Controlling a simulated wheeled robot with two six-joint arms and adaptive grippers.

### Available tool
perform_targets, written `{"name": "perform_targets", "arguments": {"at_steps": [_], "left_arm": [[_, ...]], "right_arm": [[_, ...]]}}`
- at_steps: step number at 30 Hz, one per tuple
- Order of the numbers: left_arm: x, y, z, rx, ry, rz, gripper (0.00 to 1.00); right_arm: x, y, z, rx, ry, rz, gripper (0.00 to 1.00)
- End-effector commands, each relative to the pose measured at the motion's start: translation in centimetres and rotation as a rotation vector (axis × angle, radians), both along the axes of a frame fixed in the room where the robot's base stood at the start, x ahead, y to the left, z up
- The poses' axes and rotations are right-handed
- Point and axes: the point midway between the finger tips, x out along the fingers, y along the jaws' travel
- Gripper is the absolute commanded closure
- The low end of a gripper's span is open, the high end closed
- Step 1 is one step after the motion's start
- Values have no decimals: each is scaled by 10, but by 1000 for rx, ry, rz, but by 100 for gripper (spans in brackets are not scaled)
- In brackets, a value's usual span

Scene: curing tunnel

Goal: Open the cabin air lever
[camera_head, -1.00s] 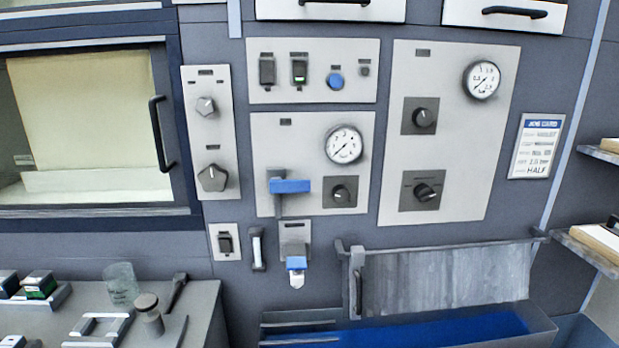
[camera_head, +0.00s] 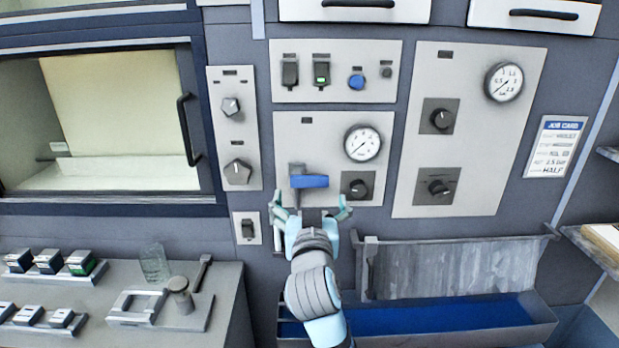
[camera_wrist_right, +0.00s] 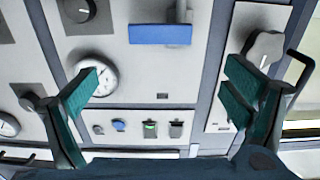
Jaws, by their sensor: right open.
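A lever with a blue horizontal handle (camera_head: 309,181) is mounted on the light panel below a round gauge (camera_head: 363,143); its label is too small to read. The blue handle also shows at the top of the right wrist view (camera_wrist_right: 160,33). My right gripper (camera_head: 312,209) is open and empty, just below the handle in the head view, with its fingers spread wide. In the right wrist view the gripper (camera_wrist_right: 163,84) shows its two fingers apart, with the handle beyond and between them, apparently untouched. My left gripper is out of view.
A dark knob (camera_head: 357,187) sits just right of the lever. Switches and a blue button (camera_head: 356,82) are above. A blue-floored trough (camera_head: 430,322) runs below right. A grey bench (camera_head: 222,318) with a glass (camera_head: 154,263) stands at lower left.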

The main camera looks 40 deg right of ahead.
Motion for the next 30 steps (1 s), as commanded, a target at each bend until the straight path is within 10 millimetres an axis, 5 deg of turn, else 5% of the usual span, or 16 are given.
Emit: {"name": "perform_targets", "arguments": {"at_steps": [9,20,30], "left_arm": [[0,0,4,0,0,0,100],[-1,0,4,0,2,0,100],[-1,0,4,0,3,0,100]], "right_arm": [[64,-49,1,-1,2,-1,6],[74,-57,0,1,2,1,6],[74,-56,-1,0,2,2,57]]}}
